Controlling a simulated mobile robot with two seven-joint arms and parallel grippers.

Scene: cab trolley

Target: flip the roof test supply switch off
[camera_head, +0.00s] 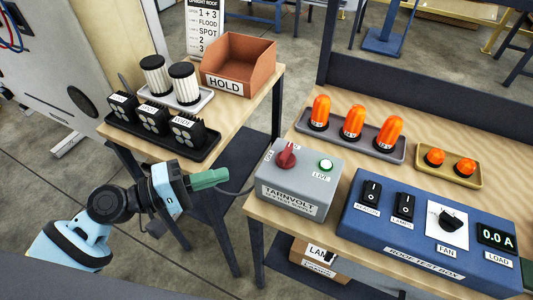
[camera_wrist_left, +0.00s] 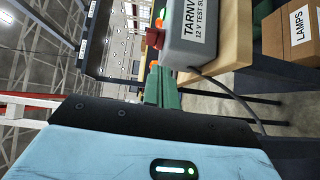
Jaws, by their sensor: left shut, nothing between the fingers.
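The roof test supply is a grey box (camera_head: 303,185) labelled TARNVOLT, at the left end of the right bench. Its red rotary switch (camera_head: 286,154) is on the top face, next to a green lamp (camera_head: 326,165) marked LIVE that looks lit. The lettering around the switch is partly hidden. My left gripper (camera_head: 222,176) has green fingers, shut and empty, in the gap left of the box, apart from the switch. In the left wrist view the shut fingers (camera_wrist_left: 158,85) point towards the box (camera_wrist_left: 193,35) and red switch (camera_wrist_left: 155,38). My right gripper is not in view.
A blue test box (camera_head: 425,235) with two black rockers, a fan knob and a 0.0 A display stands right of the supply. A tray of orange beacons (camera_head: 350,139) is behind. The left table holds a black lamp tray (camera_head: 165,143) and a HOLD bin (camera_head: 238,65). A cable leaves the supply.

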